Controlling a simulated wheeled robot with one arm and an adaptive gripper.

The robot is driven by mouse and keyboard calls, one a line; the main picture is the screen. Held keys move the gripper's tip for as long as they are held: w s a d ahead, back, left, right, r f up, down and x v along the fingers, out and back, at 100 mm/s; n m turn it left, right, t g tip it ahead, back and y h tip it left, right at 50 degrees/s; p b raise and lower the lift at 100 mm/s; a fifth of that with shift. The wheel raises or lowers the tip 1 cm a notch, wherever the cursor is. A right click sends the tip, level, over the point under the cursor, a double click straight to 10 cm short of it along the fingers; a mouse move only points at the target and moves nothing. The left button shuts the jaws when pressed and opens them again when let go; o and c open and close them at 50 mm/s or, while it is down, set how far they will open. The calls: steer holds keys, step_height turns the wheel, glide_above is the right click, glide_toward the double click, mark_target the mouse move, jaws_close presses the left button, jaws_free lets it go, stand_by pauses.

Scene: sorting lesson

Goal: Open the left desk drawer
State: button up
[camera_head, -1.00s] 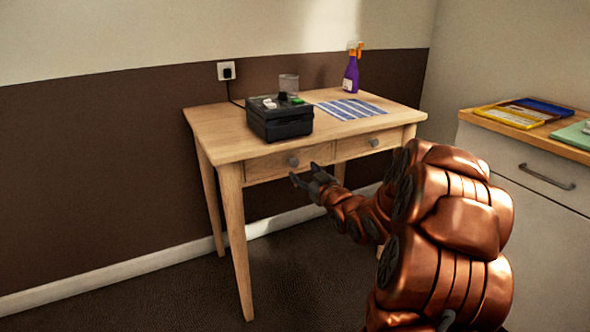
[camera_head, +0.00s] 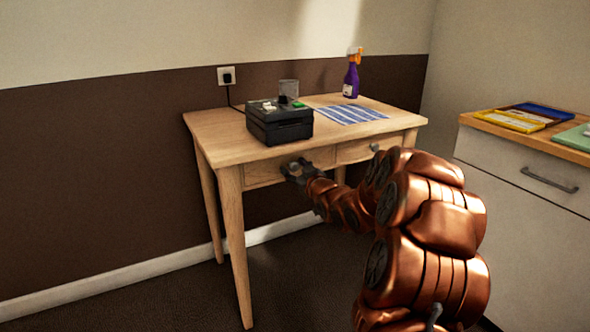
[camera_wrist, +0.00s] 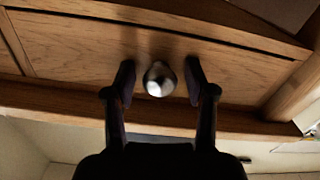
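The wooden desk (camera_head: 215,135) stands against the wall with two drawers side by side under its top. The left drawer (camera_head: 262,171) is closed, its front flush with the desk frame. Its round grey knob (camera_wrist: 158,78) sits between the two fingers of my gripper (camera_wrist: 160,84) in the wrist view. The fingers are apart, with a gap visible on each side of the knob. In the head view my gripper (camera_head: 297,169) is at the left drawer front and partly covers the knob. The right drawer (camera_head: 355,150) is also closed.
A white cabinet (camera_head: 510,190) stands at the right. The floor left of the desk is clear.

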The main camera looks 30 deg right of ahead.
jaws_close()
steer(key=shift+a, duration=0.1)
stand_by(0.4)
